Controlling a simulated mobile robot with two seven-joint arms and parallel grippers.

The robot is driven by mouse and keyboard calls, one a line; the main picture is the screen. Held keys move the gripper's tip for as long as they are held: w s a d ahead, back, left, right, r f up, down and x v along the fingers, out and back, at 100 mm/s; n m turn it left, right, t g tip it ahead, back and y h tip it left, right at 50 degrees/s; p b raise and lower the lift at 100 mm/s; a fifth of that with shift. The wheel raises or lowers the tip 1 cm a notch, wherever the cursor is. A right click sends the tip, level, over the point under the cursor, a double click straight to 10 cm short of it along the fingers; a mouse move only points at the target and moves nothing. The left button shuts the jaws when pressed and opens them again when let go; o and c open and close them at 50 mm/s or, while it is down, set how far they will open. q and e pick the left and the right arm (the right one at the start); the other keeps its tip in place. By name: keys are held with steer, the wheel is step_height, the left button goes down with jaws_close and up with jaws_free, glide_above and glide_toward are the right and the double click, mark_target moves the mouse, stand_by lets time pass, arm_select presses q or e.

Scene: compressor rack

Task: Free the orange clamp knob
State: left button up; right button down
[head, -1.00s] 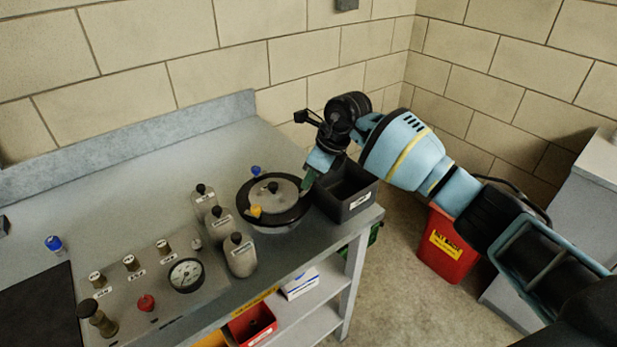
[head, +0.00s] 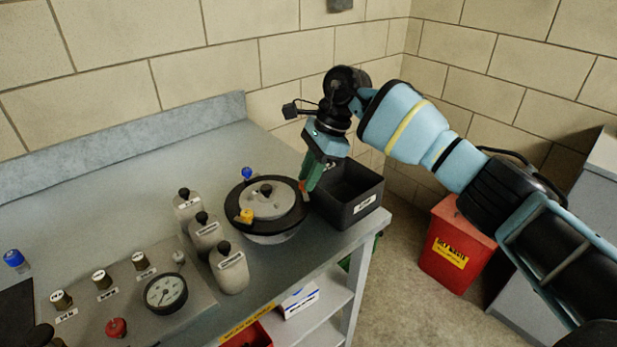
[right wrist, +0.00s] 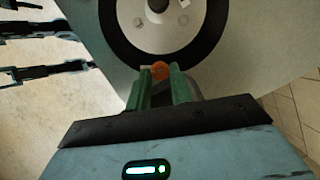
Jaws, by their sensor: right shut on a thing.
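The orange clamp knob (right wrist: 160,70) is at the rim of the round dark-flanged vessel (head: 236,202), on the side toward the black bin. My right gripper (right wrist: 160,80) has its green fingers on either side of the knob, shut on it. In the head view my right gripper (head: 305,188) reaches down to the vessel's right rim, with only a sliver of orange showing at its tips. A yellow knob (head: 245,216) and a blue knob (head: 247,173) sit elsewhere on the rim. My left gripper is not in the head view.
A black bin (head: 362,208) stands close right of the vessel, near the bench edge. Several grey bottles (head: 231,270) stand left of it, beside a gauge panel (head: 205,297). A red waste bin (head: 455,250) is on the floor. The back of the bench is clear.

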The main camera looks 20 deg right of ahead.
stand_by(0.4)
steer(key=c, duration=1.3)
jaws_free()
steer(key=shift+o, duration=0.2)
steer(key=v, duration=0.7)
steer(key=shift+r+b, duration=0.35)
steer(key=shift+r, duration=0.05)
steer(key=shift+d, duration=0.15)
